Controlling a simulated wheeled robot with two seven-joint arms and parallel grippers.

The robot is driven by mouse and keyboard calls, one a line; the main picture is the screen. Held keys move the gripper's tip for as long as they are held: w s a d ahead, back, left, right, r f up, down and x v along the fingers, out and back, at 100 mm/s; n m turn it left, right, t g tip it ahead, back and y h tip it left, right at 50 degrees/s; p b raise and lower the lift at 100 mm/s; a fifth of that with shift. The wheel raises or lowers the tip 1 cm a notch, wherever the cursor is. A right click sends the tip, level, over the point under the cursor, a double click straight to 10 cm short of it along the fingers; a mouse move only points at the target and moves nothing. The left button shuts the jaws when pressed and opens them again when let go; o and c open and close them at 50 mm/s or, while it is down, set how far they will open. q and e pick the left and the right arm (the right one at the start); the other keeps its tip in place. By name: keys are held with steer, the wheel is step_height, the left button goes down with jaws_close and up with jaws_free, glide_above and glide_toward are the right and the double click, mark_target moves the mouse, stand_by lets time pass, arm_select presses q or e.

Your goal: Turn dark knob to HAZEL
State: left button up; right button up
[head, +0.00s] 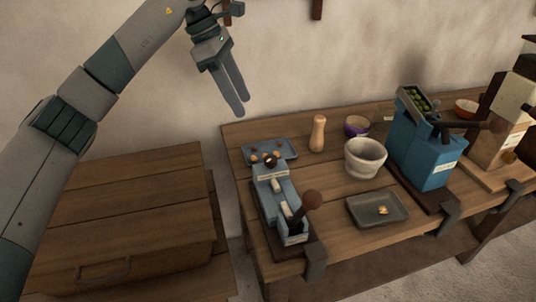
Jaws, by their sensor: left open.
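A blue bench device (264,190) stands at the left end of the wooden bench on a dark base. A small dark round knob (270,159) sits at its back, above a pale label strip whose lettering is too small to read. A larger brown ball handle (312,199) rises on a dark lever at its front. I cannot tell which position the dark knob points to. My left gripper (241,108) is open and empty, in the air above and behind the device, fingers pointing down. It is clear of the knob. My right gripper is not in view.
A blue tray (288,148), a wooden pepper mill (317,134), a pale mortar (365,158) and a grey tray (392,213) are on the bench. A tall blue machine (419,157) stands to the right. A wooden chest (130,205) is at left.

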arm_select(q)
steer(key=shift+d+f, duration=0.1)
steer(key=shift+f, duration=0.05)
steer(key=p, duration=0.3)
glide_toward(270, 158)
steer(key=x, duration=0.8)
steer(key=shift+d+f, duration=0.1)
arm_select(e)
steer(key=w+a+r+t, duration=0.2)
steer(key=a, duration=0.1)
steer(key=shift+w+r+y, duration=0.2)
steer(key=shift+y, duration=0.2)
arm_select(q)
steer(key=c, duration=1)
